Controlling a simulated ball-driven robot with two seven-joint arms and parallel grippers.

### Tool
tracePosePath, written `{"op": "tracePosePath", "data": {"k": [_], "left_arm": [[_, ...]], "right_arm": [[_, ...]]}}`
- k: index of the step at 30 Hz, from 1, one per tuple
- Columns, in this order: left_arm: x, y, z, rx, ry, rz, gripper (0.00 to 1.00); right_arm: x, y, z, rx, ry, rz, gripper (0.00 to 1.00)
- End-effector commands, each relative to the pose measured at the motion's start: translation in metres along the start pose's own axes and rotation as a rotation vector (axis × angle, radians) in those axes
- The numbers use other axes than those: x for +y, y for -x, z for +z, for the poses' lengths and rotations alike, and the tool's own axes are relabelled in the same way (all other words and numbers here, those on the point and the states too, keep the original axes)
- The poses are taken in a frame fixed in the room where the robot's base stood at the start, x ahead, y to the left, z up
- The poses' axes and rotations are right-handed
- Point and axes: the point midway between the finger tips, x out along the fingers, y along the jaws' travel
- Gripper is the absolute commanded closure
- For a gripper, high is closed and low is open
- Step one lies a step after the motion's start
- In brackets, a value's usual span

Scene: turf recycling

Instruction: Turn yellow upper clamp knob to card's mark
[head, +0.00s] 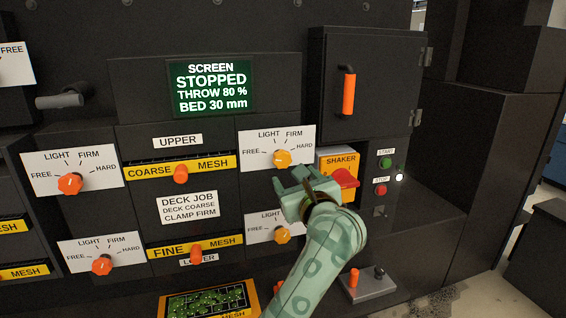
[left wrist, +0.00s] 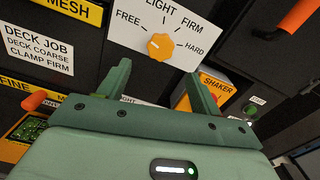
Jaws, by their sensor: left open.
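The yellow upper clamp knob (head: 282,159) sits on a white dial card (head: 254,150) marked FREE, LIGHT, FIRM and HARD, right of the UPPER label. The wrist view shows this knob (left wrist: 160,47) beyond my fingers; its pale pointer line seems to lie toward FREE. The job card (head: 188,206) reads DECK JOB, DECK COARSE, CLAMP FIRM. My left gripper (head: 293,188) is open and empty, just below and in front of the knob, apart from it. In the wrist view the gap between the fingers (left wrist: 160,85) is below the knob. My right gripper is not in view.
A lower yellow knob (head: 282,235) is partly behind my arm. Orange knobs (head: 69,184) are on the left. The yellow SHAKER box with a red handle (head: 345,178) stands close right of my gripper. An orange door handle (head: 348,93) projects above. The screen (head: 211,87) reads STOPPED.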

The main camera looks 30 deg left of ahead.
Motion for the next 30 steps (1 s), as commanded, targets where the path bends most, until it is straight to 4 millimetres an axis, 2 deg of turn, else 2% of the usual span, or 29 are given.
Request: {"op": "tracePosePath", "data": {"k": [1, 6, 12, 18, 25, 26, 30], "left_arm": [[0.001, -0.015, 0.0, -0.005, -0.004, 0.003, 0.36], [0.001, -0.057, 0.0, -0.004, -0.005, 0.003, 0.36], [0.0, -0.09, 0.0, -0.003, -0.005, 0.002, 0.36], [0.0, -0.103, 0.0, -0.002, -0.004, 0.001, 0.36], [0.0, -0.103, 0.0, -0.002, -0.004, 0.0, 0.36], [0.0, -0.103, 0.0, -0.002, -0.004, 0.0, 0.41], [0.0, -0.103, 0.0, -0.002, -0.004, 0.0, 0.8]], "right_arm": [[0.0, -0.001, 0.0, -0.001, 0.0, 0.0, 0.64], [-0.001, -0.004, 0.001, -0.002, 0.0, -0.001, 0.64], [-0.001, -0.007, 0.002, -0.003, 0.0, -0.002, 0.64], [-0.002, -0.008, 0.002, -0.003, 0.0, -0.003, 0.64], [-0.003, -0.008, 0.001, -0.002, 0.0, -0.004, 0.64], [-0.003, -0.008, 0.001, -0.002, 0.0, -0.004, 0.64], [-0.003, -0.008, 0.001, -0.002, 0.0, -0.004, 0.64]]}}
